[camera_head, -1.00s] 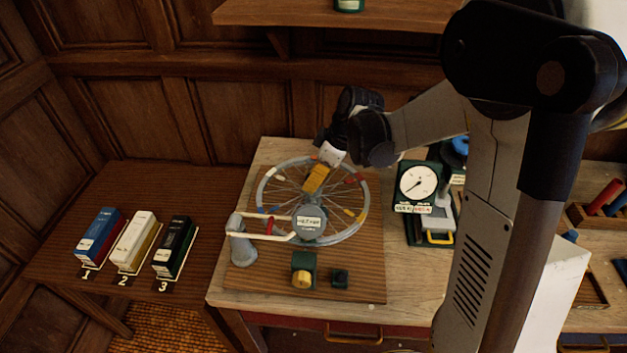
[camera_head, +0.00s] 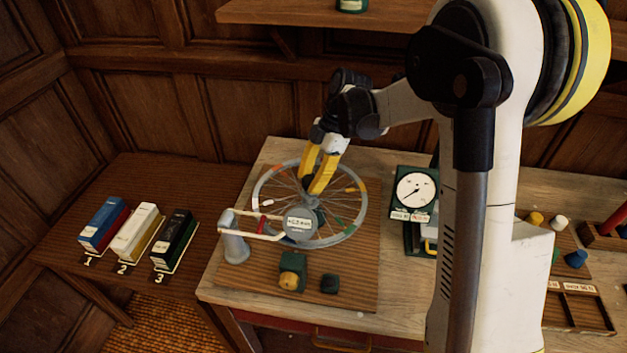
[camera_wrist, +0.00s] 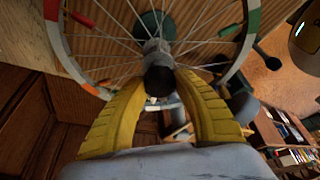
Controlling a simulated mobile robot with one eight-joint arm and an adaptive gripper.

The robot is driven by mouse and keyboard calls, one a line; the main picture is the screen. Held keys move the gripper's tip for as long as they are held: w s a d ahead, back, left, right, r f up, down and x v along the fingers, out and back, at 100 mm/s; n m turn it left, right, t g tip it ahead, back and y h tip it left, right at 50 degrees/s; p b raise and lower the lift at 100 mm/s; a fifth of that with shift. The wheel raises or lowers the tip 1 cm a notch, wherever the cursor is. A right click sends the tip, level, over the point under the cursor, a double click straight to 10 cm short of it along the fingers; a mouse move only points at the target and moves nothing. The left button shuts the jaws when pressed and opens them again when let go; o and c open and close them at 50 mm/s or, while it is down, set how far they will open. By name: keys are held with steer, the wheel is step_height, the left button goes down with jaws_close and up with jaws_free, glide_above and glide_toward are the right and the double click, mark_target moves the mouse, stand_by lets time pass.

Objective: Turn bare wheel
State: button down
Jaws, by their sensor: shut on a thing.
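The bare spoked wheel (camera_head: 259,192) lies flat over a wooden board, with coloured marks around its grey rim. Its spokes and rim show close up in the wrist view (camera_wrist: 60,45). The dark end of its hub (camera_wrist: 158,76) sits between my fingers. My gripper (camera_head: 312,187) reaches down from behind the wheel; its two yellow fingers, also in the wrist view (camera_wrist: 160,82), are shut on the hub end. The fingers hide part of the hub. A grey round readout (camera_head: 300,230) with a white label stands before the hub; its text is too small to read surely.
A pale arm on a grey post (camera_head: 235,245) stands at the wheel's left front. A dial gauge (camera_head: 415,190) stands right. Three numbered boxes (camera_head: 136,230) are at left.

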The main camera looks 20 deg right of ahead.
steer(key=shift+n, duration=0.6)
steer(key=shift+g, duration=0.3)
steer(key=c, duration=0.9)
jaws_free()
steer(key=shift+c, duration=0.2)
steer(key=v, duration=1.2)
steer(key=shift+a, duration=0.1)
